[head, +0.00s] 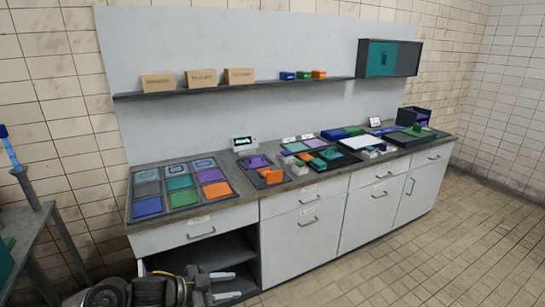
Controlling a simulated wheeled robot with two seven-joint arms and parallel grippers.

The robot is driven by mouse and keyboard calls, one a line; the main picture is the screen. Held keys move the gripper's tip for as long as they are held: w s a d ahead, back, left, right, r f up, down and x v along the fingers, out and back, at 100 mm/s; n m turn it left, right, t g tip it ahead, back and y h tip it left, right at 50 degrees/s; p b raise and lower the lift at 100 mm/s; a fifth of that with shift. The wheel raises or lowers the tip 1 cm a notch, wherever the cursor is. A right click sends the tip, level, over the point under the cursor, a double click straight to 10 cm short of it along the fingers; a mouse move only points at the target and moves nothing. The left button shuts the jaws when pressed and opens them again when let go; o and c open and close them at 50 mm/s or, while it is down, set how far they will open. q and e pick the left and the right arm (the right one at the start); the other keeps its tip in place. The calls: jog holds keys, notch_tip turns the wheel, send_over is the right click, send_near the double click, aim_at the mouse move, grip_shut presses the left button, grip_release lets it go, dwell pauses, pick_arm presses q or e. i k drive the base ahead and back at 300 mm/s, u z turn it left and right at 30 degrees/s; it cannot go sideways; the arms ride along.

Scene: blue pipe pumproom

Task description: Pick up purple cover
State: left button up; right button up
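Several purple pieces are on the long counter, and I cannot tell which is the cover. A raised purple piece (258,162) sits on a small dark tray beside an orange block (272,174). A flat purple tile (316,143) lies farther right. My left gripper (232,284) is low at the bottom of the picture, in front of the open lower cabinet. Its two fingers are apart with nothing between them. My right gripper is out of view.
The grey counter (245,204) has white cabinets below. A shelf (220,89) above holds cardboard boxes and small coloured blocks. A wall cabinet (410,57) hangs at upper right. A metal-legged table (30,225) stands at left. The tiled floor at right is clear.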

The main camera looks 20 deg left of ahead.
aim_at(257, 162)
jog(key=i, duration=1.75)
jog(key=u, duration=2.1)
jog(key=i, duration=1.45)
jog(key=z, duration=2)
